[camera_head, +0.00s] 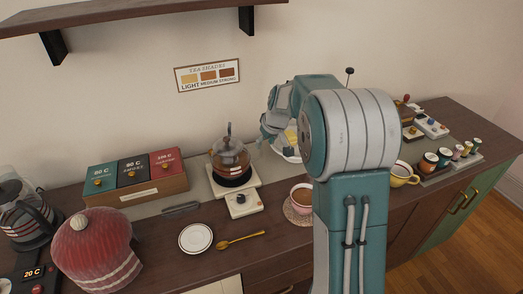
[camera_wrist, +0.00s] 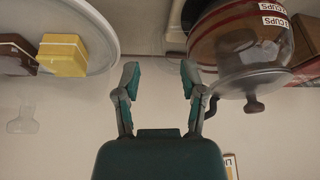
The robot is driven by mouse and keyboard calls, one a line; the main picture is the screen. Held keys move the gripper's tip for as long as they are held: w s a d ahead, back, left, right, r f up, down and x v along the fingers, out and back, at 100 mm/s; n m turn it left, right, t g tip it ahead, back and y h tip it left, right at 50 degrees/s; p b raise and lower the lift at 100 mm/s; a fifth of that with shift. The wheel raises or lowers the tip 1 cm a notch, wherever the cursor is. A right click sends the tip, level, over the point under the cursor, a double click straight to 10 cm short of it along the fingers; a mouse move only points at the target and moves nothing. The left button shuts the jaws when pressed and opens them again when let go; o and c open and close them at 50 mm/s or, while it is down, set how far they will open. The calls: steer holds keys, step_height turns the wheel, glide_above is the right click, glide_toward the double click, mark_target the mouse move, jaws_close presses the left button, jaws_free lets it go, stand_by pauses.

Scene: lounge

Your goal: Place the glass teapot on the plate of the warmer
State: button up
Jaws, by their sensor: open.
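The glass teapot (camera_head: 230,155) holds brown tea and stands upright on the dark round plate (camera_head: 233,180) of the cream warmer (camera_head: 249,184). In the wrist view, which looks upside down, the teapot (camera_wrist: 240,40) shows at the upper right with its knobbed lid, a red band and a label reading "CUPS". My gripper (camera_wrist: 160,75) is open, with nothing between its fingers, and apart from the teapot. In the head view my gripper (camera_head: 271,128) is to the right of the teapot and above it. The warmer's plate is mostly hidden under the teapot.
A white plate (camera_wrist: 98,22) with cake pieces is on the gripper's other side. A cup of tea (camera_head: 302,195), a saucer (camera_head: 196,238) and a golden spoon (camera_head: 240,240) lie in front. Tea boxes (camera_head: 135,175) stand left; a shelf (camera_head: 130,15) hangs above.

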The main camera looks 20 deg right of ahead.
steer(key=s+a+r, duration=0.4)
steer(key=s+r, duration=0.2)
steer(key=s, duration=0.2)
steer(key=s+a+r, duration=0.3)
steer(key=s+r, duration=0.3)
steer(key=s, duration=0.3)
steer(key=s+a+f+m, duration=0.1)
steer(key=s+a, duration=0.1)
steer(key=s, duration=0.6)
steer(key=s+a+m+t+h, duration=0.1)
steer(key=s+a, duration=0.1)
steer(key=s, duration=0.7)
steer(key=shift+s+f, duration=0.15)
steer(key=shift+f, duration=0.2)
